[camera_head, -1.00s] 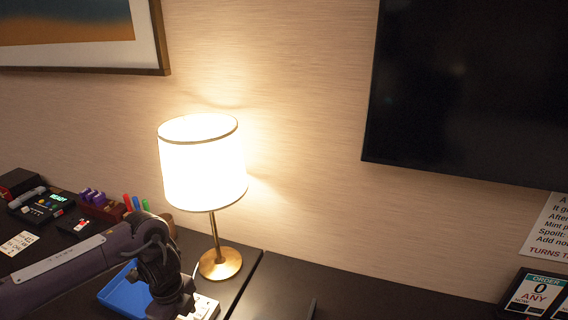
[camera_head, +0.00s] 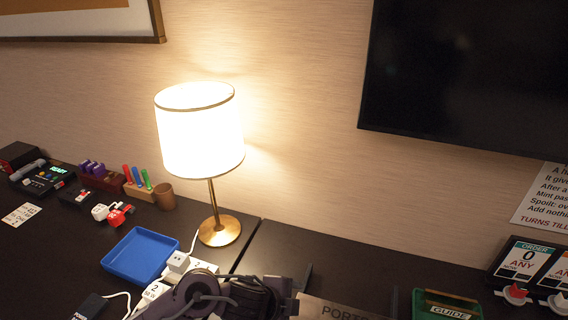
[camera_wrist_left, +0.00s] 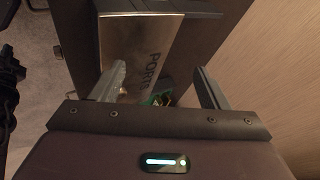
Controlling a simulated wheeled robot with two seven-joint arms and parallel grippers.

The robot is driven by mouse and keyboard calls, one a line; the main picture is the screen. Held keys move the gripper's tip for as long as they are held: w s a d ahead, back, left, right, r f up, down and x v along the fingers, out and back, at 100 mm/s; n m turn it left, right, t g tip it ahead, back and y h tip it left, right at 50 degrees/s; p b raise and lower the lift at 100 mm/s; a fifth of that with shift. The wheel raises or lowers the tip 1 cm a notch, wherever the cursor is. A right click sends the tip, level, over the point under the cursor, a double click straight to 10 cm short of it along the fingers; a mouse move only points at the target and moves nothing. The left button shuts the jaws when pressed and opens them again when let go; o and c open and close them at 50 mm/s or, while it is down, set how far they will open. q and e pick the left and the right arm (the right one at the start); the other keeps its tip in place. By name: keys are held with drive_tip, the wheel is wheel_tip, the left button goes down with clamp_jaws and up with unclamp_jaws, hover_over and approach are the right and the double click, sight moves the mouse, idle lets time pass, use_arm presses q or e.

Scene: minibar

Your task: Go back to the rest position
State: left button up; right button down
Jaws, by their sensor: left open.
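The same lettered panel (camera_wrist_left: 140,45) lies beyond the fingers, with a small green thing (camera_wrist_left: 160,99) partly visible past the gap. My right gripper does not show clearly in either view.
A lit lamp (camera_head: 219,232) stands behind the arm. A blue tray (camera_head: 140,257), white power strip (camera_head: 187,264) and cables lie left of it. A green "GUIDE" box (camera_head: 447,306) and order cards (camera_head: 522,262) are right.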

use_arm(q)
drive_tip(key=s+a+r+n+t+y, duration=0.25)
drive_tip(key=a+r+n, duration=0.25)
drive_tip(key=n, duration=0.5)
drive_tip(key=s+a+f+n+g+y, duration=0.35)
drive_tip(key=s+a+n, duration=0.65)
drive_tip(key=a, duration=0.7)
drive_tip(key=s+f+m+g, duration=0.2)
drive_tip(key=s+f, duration=0.1)
drive_tip(key=f, duration=2.7)
drive_tip(key=s+a+f, duration=0.3)
drive_tip(key=s+f, duration=1.4)
drive_tip(key=s, duration=0.3)
drive_tip(key=shift+f+g, duration=0.3)
drive_tip(key=shift+g, duration=0.1)
